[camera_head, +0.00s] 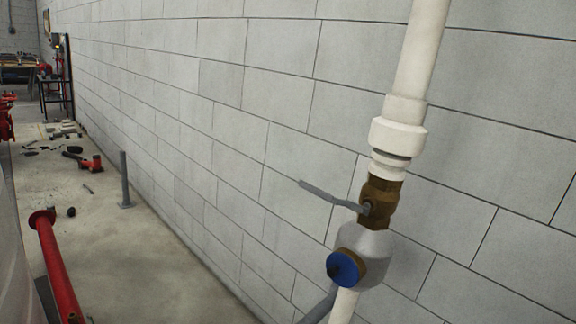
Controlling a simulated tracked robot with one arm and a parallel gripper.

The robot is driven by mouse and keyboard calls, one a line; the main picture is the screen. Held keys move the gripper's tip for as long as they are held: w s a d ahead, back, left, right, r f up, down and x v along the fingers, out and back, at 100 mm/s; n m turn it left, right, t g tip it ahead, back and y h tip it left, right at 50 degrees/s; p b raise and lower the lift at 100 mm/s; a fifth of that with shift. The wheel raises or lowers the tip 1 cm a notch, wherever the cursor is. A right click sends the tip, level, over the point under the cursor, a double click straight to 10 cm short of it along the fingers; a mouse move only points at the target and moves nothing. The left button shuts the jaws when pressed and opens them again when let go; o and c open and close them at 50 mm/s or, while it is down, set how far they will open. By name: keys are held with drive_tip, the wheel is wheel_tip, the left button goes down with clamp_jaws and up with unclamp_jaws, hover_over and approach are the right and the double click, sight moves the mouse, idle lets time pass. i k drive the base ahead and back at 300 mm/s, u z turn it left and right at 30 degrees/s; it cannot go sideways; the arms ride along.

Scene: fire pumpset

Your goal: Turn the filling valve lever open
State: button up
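The filling valve has a brass body (379,203) on a white vertical pipe (421,45) by the wall, right of centre. Its grey lever (328,195) sticks out to the left from the valve body, roughly across the pipe and sloping slightly up to its free end. A grey fitting (368,240) with a blue round cap (343,269) in a brass-coloured ring sits just below the valve. My gripper is not in view, and nothing visible touches the lever.
A grey block wall (270,90) runs close behind the pipe. A grey bar (320,306) shows beside the pipe's lower end. A grey post (124,180) stands on the floor, with a red pipe (56,265) and loose parts at left. Open floor (165,270) lies between.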

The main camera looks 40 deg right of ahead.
sight(329, 197)
drive_tip(key=u, duration=0.05)
drive_tip(key=i, duration=1.4)
drive_tip(key=z, duration=2.25)
drive_tip(key=i, duration=0.5)
drive_tip(key=u, duration=0.2)
